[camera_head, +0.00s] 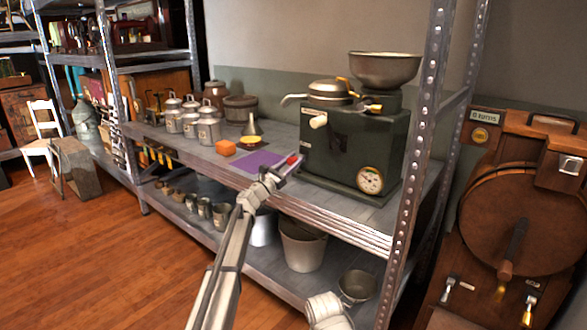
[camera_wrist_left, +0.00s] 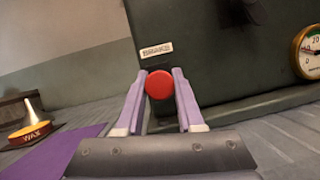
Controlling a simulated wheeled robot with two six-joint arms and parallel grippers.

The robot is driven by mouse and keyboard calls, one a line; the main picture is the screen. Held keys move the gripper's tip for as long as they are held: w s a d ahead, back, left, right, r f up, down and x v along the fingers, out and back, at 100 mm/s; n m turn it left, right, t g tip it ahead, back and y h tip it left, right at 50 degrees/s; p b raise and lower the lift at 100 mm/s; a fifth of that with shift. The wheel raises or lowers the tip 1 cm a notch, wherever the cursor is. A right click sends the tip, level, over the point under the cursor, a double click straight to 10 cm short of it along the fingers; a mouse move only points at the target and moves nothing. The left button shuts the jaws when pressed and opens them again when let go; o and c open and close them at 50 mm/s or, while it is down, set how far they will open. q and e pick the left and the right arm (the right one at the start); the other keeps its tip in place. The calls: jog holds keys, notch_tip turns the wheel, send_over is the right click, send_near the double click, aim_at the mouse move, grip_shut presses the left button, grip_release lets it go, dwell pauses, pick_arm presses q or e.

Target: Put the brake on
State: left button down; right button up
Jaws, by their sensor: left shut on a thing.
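The dark green machine (camera_head: 350,150) stands on the shelf, with a bowl on top and a round dial (camera_head: 370,179) low on its front. A red knob (camera_wrist_left: 159,85) sits just below a small BRAKE label (camera_wrist_left: 157,50) on the machine. My left gripper (camera_head: 285,167) reaches up to the machine's left side and is shut on the red knob, which also shows in the head view (camera_head: 292,160). In the left wrist view the knob lies between both fingers (camera_wrist_left: 160,100). The lever behind the knob is mostly hidden.
Metal cans (camera_head: 208,127) stand further left. A shelf post (camera_head: 425,130) rises on the right. Buckets (camera_head: 302,248) stand on the lower shelf.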

dwell(0.3)
pick_arm(q)
jog(key=c, duration=0.5)
grip_release()
jog(key=b+v, duration=0.2)
jog(key=v, duration=0.5)
jog(key=shift+s+f+b, duration=0.15)
jog(key=shift+f+b, duration=0.1)
jog(key=shift+b, duration=0.15)
jog(key=shift+s+a, duration=0.15)
jog(key=shift+a, duration=0.05)
jog(key=shift+c, duration=0.2)
